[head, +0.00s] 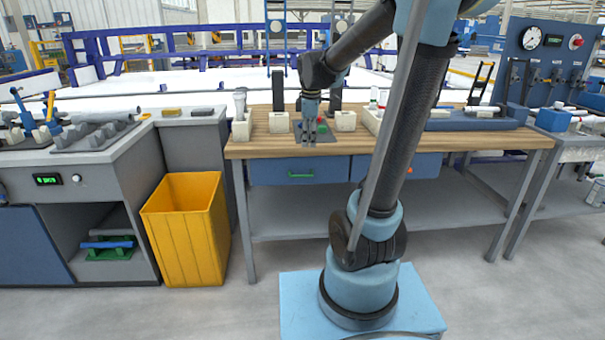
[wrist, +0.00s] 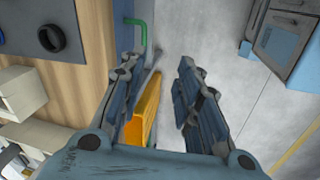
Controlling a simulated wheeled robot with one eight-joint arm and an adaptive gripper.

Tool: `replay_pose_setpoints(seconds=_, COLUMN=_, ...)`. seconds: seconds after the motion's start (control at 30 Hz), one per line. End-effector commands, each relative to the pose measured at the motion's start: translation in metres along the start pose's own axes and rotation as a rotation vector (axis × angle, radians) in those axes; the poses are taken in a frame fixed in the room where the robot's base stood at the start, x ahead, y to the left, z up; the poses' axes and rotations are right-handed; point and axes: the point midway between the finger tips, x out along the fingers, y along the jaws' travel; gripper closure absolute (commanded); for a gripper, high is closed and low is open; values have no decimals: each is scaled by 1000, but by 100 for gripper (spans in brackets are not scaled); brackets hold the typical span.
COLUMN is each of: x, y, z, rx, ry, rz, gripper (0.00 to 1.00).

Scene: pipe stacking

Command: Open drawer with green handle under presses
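The blue drawer (head: 265,171) with the green handle (head: 300,174) is under the front edge of the wooden workbench (head: 500,138) and looks shut. My gripper (head: 309,141) points down by the bench's front edge, above the handle. In the wrist view my gripper (wrist: 157,66) is open and empty, its two fingers spread apart. The green handle (wrist: 143,33) shows beyond the left fingertip, apart from the fingers. Pale blocks with upright parts, possibly the presses (head: 279,122), stand on the bench above the drawer.
A second blue drawer (head: 425,166) with an orange mark is to the right, partly behind my arm. A yellow bin (head: 186,230) stands on the floor left of the bench. A grey shelf (head: 280,216) is below. Floor in front is clear.

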Motion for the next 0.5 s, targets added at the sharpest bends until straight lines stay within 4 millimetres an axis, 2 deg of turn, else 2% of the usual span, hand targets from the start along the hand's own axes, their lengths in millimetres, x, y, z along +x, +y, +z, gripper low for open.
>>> replay_pose_setpoints(seconds=0.1, x=3, y=20, z=-14, rx=-96, ry=0, rz=0, gripper=69)
replay_pose_setpoints(seconds=0.2, x=5, y=28, z=-20, rx=-144, ry=0, rz=0, gripper=69)
replay_pose_setpoints(seconds=0.37, x=10, y=32, z=-23, rx=-169, ry=0, rz=0, gripper=69)
replay_pose_setpoints(seconds=0.5, x=23, y=32, z=-23, rx=-168, ry=0, rz=0, gripper=69)
